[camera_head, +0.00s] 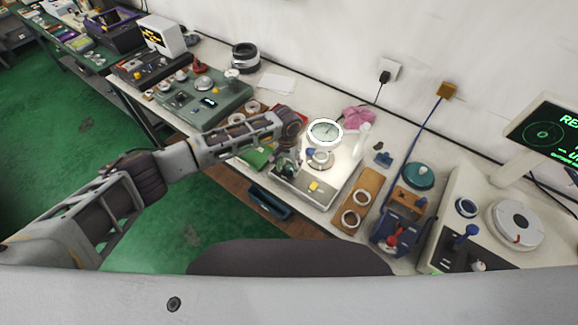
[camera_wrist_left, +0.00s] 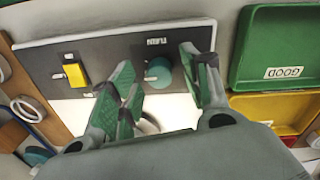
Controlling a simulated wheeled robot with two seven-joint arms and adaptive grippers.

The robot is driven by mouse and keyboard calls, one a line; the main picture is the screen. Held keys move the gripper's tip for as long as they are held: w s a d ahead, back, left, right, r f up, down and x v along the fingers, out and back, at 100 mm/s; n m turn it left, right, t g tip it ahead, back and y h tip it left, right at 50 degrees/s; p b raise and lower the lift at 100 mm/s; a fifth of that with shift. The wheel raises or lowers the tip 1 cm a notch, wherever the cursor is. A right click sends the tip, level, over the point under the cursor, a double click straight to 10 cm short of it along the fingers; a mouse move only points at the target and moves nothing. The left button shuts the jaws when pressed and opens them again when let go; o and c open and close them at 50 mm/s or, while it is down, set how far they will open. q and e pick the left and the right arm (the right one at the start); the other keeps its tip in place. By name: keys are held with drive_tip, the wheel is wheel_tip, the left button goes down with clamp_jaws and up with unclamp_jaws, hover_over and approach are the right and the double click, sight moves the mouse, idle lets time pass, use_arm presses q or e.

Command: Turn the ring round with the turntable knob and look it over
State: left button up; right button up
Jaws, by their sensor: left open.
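A ring (camera_head: 320,159) sits under the gauge. My left gripper (camera_head: 287,163) is at the station's left front, left of the ring. In the left wrist view, its green-padded fingers are open on either side of the teal turntable knob (camera_wrist_left: 158,72), under the label TURN. Whether the pads touch the knob I cannot tell. Part of a pale round edge shows between the fingers, mostly hidden. My right gripper is not in view.
A yellow switch (camera_wrist_left: 75,72) is on the same dark panel. A green tray marked GOOD (camera_wrist_left: 286,40) and a yellow tray (camera_wrist_left: 270,106) lie beside it. A wooden board with rings (camera_head: 362,188) stands right of the station, and a monitor (camera_head: 548,130) farther right.

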sight(288, 167)
use_arm(q)
wheel_tip(288, 167, up, 12)
drive_tip(key=shift+a+f, duration=0.2)
drive_tip(key=shift+f, duration=0.05)
idle(0.4)
drive_tip(key=shift+f, duration=0.1)
idle(0.5)
